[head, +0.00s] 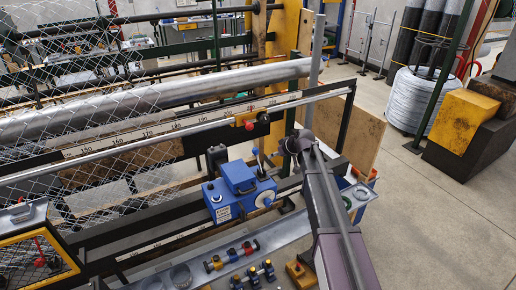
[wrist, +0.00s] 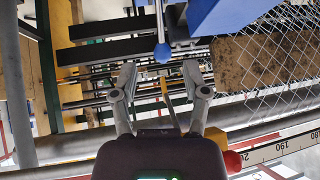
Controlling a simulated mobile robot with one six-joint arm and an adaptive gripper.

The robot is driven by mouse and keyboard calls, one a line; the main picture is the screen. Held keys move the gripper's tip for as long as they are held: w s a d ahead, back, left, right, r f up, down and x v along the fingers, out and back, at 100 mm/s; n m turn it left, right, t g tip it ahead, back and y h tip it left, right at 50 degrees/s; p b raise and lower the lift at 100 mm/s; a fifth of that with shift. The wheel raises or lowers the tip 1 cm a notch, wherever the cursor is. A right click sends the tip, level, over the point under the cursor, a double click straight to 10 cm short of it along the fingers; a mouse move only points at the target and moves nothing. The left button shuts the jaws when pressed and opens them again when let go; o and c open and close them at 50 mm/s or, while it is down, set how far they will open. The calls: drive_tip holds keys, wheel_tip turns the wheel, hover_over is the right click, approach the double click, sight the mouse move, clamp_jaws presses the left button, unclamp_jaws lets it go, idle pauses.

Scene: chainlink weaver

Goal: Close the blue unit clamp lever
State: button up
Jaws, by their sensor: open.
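The blue unit (head: 240,192) sits on the machine's lower rail in the head view, with a white label and a round white disc. Its clamp lever (head: 261,163) stands roughly upright at the unit's right side. In the wrist view the blue unit (wrist: 225,12) shows at the top right. The grey lever (wrist: 160,20) ends in a blue ball and points toward my gripper (wrist: 160,77). My gripper is open and empty. The ball appears just beyond the fingertips, centred between them, with no visible contact. In the head view, my arm hides most of the gripper.
A long rail with a scale and a yellow block with a red knob (head: 249,122) runs behind the blue unit. Chain-link mesh (head: 70,110) hangs at left. A tray with small coloured parts (head: 232,256) lies in front. Open floor (head: 430,200) is at right.

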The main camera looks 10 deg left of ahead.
sight(257, 155)
drive_tip(key=shift+w+a+r+p, duration=0.15)
drive_tip(key=shift+w+a+r, duration=0.2)
drive_tip(key=shift+w+r, duration=0.15)
drive_tip(key=shift+w+a+r+p, duration=0.15)
drive_tip(key=shift+w+a+r, duration=0.15)
drive_tip(key=shift+w+r, duration=0.2)
drive_tip(key=b+x, duration=0.9)
drive_tip(key=x, duration=0.4)
drive_tip(key=shift+w+a+f+b, duration=0.1)
drive_tip(key=shift+w+a+b, duration=0.2)
drive_tip(key=shift+a+b, duration=0.05)
